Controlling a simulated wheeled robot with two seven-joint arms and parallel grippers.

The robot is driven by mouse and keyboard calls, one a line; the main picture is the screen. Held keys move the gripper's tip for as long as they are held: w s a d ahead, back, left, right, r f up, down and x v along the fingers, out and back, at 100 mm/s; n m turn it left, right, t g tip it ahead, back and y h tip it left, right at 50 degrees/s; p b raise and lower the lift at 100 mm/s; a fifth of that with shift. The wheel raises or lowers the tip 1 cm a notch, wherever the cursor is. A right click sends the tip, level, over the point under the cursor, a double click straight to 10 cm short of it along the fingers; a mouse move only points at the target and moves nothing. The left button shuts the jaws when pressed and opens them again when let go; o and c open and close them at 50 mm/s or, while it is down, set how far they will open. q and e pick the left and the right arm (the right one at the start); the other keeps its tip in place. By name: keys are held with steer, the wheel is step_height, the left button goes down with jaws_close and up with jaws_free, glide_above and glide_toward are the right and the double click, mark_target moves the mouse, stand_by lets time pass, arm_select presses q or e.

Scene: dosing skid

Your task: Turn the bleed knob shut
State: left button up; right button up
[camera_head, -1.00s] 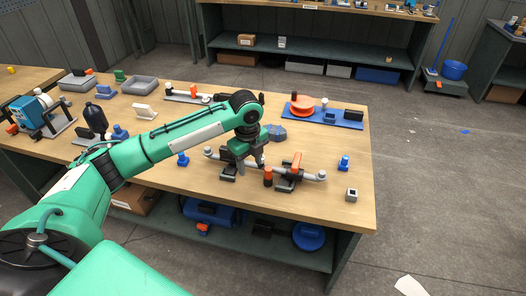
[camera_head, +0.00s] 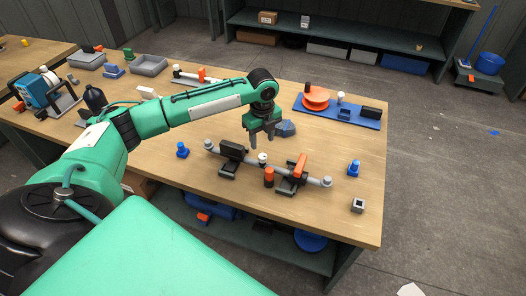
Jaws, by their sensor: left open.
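A grey pipe (camera_head: 213,150) runs across dark clamp blocks on the wooden bench. An orange lever handle (camera_head: 299,165) stands on its right part. A small white-topped knob (camera_head: 262,158) sits near the middle of the pipe, and a dark cylinder with an orange top (camera_head: 269,177) stands in front of it. I cannot tell for certain which of these is the bleed knob. My left gripper (camera_head: 262,140) points down, open and empty, just above the white-topped knob in the picture, apart from it. My right gripper is not in view.
Blue fittings (camera_head: 183,150) and (camera_head: 354,168) stand either side of the pipe. A grey square block (camera_head: 358,205) is near the bench's right edge. A blue-grey block (camera_head: 286,128) lies behind the gripper. A blue plate (camera_head: 352,118) with an orange reel lies at the back right.

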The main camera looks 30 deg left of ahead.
mark_target(263, 156)
arm_select(q)
step_height(263, 156, down, 6)
steer(key=shift+w+f+p, duration=0.1)
steer(key=shift+p, duration=0.2)
steer(key=shift+f, duration=0.6)
steer(key=shift+c, duration=0.9)
steer(key=c, duration=0.8)
steer(key=shift+r+n+p, duration=0.15)
steer(key=shift+n+p, duration=0.15)
steer(key=shift+p, duration=0.4)
steer(key=n+p, duration=0.8)
steer(key=p, duration=0.1)
steer(key=shift+p, duration=0.3)
steer(key=n+p, duration=0.3)
steer(key=n, duration=0.1)
steer(key=shift+n+p, duration=0.35)
steer(key=shift+n, duration=0.05)
steer(key=n+p, duration=0.2)
steer(key=n, duration=0.1)
steer(key=shift+n+p, duration=0.5)
steer(key=shift+n, duration=0.2)
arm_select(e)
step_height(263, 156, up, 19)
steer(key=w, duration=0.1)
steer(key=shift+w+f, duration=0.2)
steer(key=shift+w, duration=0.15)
arm_select(q)
steer(key=shift+f, duration=0.2)
